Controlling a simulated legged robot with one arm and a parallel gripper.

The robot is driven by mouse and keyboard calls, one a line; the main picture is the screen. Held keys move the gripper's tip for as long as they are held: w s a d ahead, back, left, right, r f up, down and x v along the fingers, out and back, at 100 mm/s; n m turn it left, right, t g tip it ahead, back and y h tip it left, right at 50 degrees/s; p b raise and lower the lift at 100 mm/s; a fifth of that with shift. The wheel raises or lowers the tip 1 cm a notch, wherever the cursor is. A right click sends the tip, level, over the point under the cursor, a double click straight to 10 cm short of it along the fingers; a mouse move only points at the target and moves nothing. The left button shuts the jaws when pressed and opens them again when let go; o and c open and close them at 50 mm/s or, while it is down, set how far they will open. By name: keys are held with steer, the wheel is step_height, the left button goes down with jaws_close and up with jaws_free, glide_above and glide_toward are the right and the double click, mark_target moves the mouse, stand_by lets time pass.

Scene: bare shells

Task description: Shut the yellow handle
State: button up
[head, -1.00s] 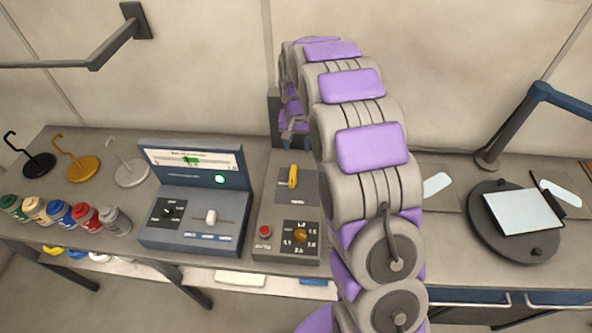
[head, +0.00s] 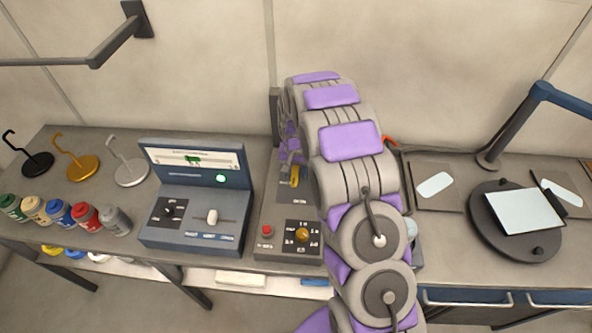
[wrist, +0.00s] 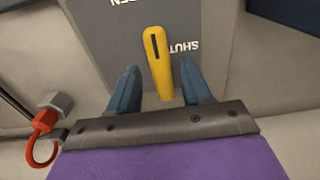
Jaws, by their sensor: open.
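The yellow handle (head: 295,176) is on the upper part of a grey control panel (head: 268,215), partly hidden by my arm. In the wrist view the handle (wrist: 160,62) stands between the two blue fingers of my gripper (wrist: 158,72), with its slotted end past the fingertips. The fingers are apart, with a gap on each side of the handle. An upside-down "SHUT" label (wrist: 180,48) is right of it, and part of an "OPEN" label (wrist: 126,2) shows at the top. In the head view my gripper (head: 291,160) is small and partly hidden.
The panel also has a red button (head: 267,231) and an orange knob (head: 302,234). A blue console (head: 195,207) stands to its left. A red ring on a grey fitting (wrist: 42,135) lies left of my gripper. A round stand (head: 515,240) is at the right.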

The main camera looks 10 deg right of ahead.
steer(key=shift+a, duration=0.5)
steer(key=shift+c, duration=1.4)
steer(key=shift+d, duration=0.55)
steer(key=c, duration=0.5)
steer(key=shift+a, duration=0.15)
jaws_close()
